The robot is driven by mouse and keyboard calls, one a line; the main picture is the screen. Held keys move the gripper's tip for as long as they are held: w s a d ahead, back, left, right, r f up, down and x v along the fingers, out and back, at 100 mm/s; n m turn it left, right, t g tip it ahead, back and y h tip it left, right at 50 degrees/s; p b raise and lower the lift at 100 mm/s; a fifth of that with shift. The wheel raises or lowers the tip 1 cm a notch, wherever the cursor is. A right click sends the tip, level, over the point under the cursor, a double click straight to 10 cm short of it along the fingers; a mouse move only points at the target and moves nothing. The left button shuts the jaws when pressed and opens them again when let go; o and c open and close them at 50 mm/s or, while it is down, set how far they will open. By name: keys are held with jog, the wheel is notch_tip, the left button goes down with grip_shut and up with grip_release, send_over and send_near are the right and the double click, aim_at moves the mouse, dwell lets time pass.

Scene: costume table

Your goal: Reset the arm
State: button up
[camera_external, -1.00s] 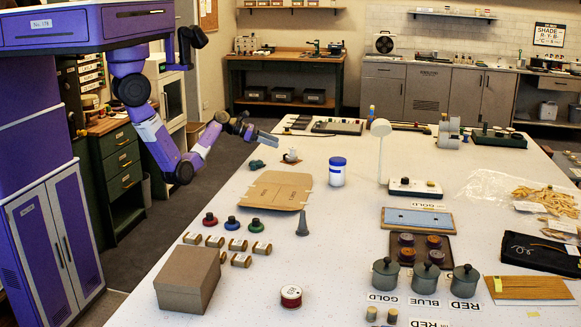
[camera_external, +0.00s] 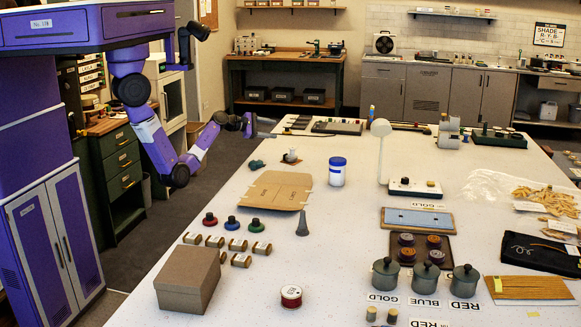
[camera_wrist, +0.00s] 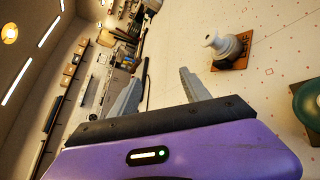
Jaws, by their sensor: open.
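My gripper (camera_external: 263,128) is at the far left edge of the white table, raised near the table's back left corner. In the wrist view my gripper (camera_wrist: 160,92) shows two grey fingers spread apart with nothing between them. My purple arm bends low at the elbow and rises to the wrist.
The table holds a flat cardboard piece (camera_external: 275,190), a blue-lidded white jar (camera_external: 336,172), a brown box (camera_external: 188,279), a grey cone (camera_external: 302,224), a white lamp (camera_external: 380,128) and grey lidded pots (camera_external: 425,279). Floor between drawers and table is clear.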

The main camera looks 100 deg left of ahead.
jog(key=s+d+f+m+t, duration=0.1)
jog(key=d+m, duration=0.6)
jog(key=d, duration=0.3)
jog(key=s+d+f+m, duration=0.1)
jog(key=d+m, duration=0.7)
jog(key=d, duration=0.2)
jog(key=s+d+f+m+t+y, duration=0.1)
jog(key=d+f+m, duration=0.1)
jog(key=d+m, duration=0.5)
jog(key=shift+s+d+t, duration=0.15)
jog(key=shift+d, duration=0.55)
jog(key=shift+s+d+t, duration=0.15)
jog(key=shift+d, duration=0.55)
jog(key=s+d+m+h, duration=0.4)
jog(key=s+d, duration=0.3)
jog(key=d, duration=0.5)
jog(key=s+d+m+h, duration=0.5)
jog(key=s+d+m, duration=0.2)
jog(key=d, duration=0.5)
jog(key=shift+s+d+f, duration=0.3)
jog(key=shift+s+f, duration=0.1)
jog(key=shift+s, duration=0.15)
